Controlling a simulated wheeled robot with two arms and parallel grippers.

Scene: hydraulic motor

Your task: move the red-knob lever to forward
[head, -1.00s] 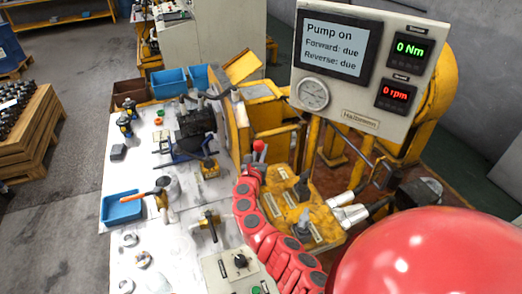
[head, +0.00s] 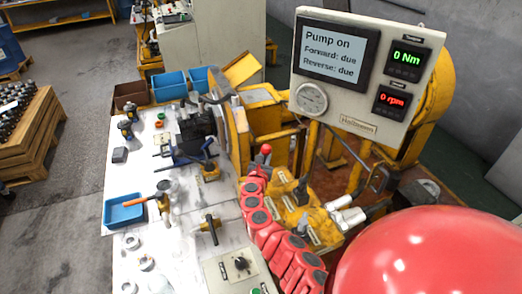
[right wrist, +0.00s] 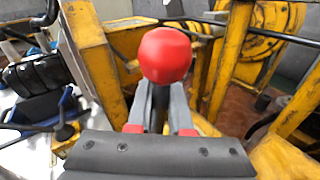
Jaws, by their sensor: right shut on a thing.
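The lever's round red knob (head: 266,149) stands at the far left end of the yellow lever block (head: 291,215). It fills the middle of the right wrist view (right wrist: 165,55). My right gripper (right wrist: 161,105) is shut on the lever just below the knob, its two grey fingers on either side of the dark stem. In the head view the red arm reaches up to the lever from the bottom, and its segments cover the left edge of the block. The lever's base is hidden. My left gripper is not in view.
A display panel (head: 357,70) above reads "Pump on", "Forward: due", "Reverse: due", 0 Nm and 0 rpm. A white bench with tools and a blue tray (head: 124,211) is at left.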

